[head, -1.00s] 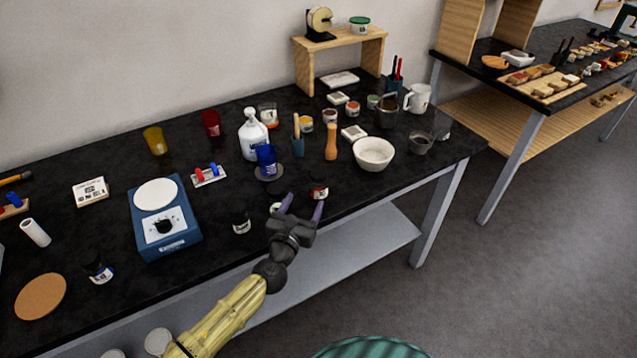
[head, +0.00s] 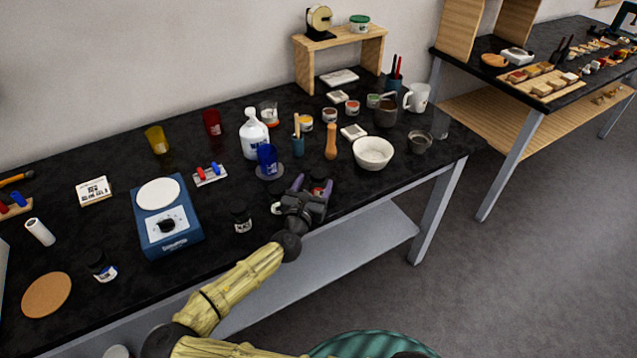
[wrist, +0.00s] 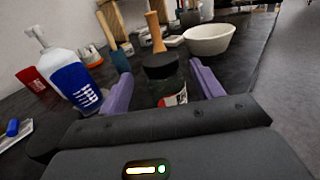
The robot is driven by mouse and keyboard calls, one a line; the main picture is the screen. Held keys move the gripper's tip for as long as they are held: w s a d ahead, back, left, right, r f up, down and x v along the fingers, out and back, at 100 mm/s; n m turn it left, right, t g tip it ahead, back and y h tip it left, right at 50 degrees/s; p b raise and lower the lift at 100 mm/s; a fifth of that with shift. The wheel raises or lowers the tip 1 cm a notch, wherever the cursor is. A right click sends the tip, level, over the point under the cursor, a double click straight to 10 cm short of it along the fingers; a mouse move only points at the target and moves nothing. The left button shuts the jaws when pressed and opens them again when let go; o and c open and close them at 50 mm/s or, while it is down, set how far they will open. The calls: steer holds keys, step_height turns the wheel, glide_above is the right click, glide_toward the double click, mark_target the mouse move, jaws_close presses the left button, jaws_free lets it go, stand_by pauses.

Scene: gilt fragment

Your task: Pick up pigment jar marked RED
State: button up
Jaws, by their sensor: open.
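A small dark jar (head: 319,186) with a black lid and a white and red label stands upright near the front edge of the black table. In the wrist view the jar (wrist: 160,88) is between the two purple fingers, with gaps on both sides. Its label is partly hidden by my gripper's body, and I cannot read its lettering. My gripper (head: 313,181) is open around the jar, and its fingers (wrist: 160,74) do not visibly touch it.
A white bowl (head: 373,153) stands to the right, with a wooden pestle (head: 331,142) behind. A blue cup (head: 267,160) and white bottle (head: 253,135) stand behind left.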

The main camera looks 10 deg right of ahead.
mark_target(316, 181)
steer(key=p+x, duration=0.1)
steer(key=x, duration=0.2)
steer(key=shift+w+d, duration=0.3)
steer(key=c, duration=1.2)
steer(key=shift+o, duration=0.2)
step_height(316, 181, up, 10)
steer(key=shift+b, duration=0.35)
